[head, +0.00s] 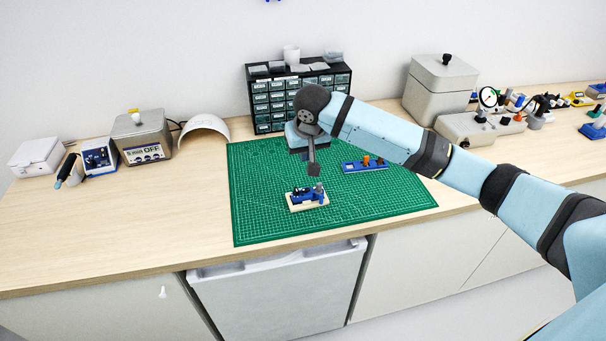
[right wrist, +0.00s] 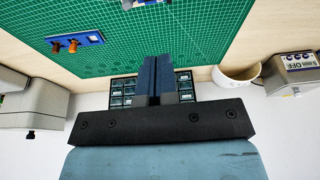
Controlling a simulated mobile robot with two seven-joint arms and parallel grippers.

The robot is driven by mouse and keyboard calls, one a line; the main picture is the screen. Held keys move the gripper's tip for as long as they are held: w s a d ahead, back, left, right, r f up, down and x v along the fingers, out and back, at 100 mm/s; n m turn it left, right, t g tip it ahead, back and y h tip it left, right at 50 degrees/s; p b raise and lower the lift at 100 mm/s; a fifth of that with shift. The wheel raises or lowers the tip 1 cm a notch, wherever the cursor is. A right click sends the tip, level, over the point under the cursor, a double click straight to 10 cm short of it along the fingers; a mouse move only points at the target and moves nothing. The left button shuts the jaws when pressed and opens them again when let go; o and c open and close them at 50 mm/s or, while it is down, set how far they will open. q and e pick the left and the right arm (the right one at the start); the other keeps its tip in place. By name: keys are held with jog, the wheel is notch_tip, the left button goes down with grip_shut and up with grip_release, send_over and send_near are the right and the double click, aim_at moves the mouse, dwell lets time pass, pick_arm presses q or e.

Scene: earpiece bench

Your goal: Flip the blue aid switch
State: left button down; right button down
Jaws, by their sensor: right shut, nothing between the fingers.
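A small blue device on a cream base (head: 307,198), which looks like the blue aid, sits on the green mat (head: 255,215) near its front edge. Its switch is too small to make out. My right gripper (head: 314,178) points down just above and behind this device, its fingers shut and empty. I cannot tell whether the fingertips touch it. In the right wrist view the shut fingers (right wrist: 157,70) point toward the mat, and only a sliver of the device (right wrist: 145,3) shows at the top edge. My left gripper is not in view.
A blue strip with orange parts (head: 365,164) lies on the mat behind and to the right. A drawer cabinet (head: 262,108) stands at the back. A grey lidded box (head: 438,90) is at right. The mat's left part is clear.

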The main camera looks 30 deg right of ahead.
aim_at(302, 189)
jog(key=x, duration=0.4)
jog(key=p+x, duration=0.1)
jog(key=x, duration=0.3)
jog(key=s+x, duration=0.1)
jog(key=x, duration=0.4)
jog(key=shift+a+f+p, duration=0.1)
jog(key=shift+f+p, duration=0.15)
jog(key=shift+p, duration=0.05)
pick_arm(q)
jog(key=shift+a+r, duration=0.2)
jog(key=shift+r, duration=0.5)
pick_arm(e)
jog(key=shift+f, duration=0.15)
jog(key=shift+w+f, duration=0.1)
jog(key=shift+w, duration=0.1)
jog(key=shift+s, duration=0.25)
jog(key=shift+w, duration=0.15)
jog(key=shift+d+r+p, duration=0.35)
jog(key=shift+d+p, duration=0.4)
jog(key=shift+p, duration=0.05)
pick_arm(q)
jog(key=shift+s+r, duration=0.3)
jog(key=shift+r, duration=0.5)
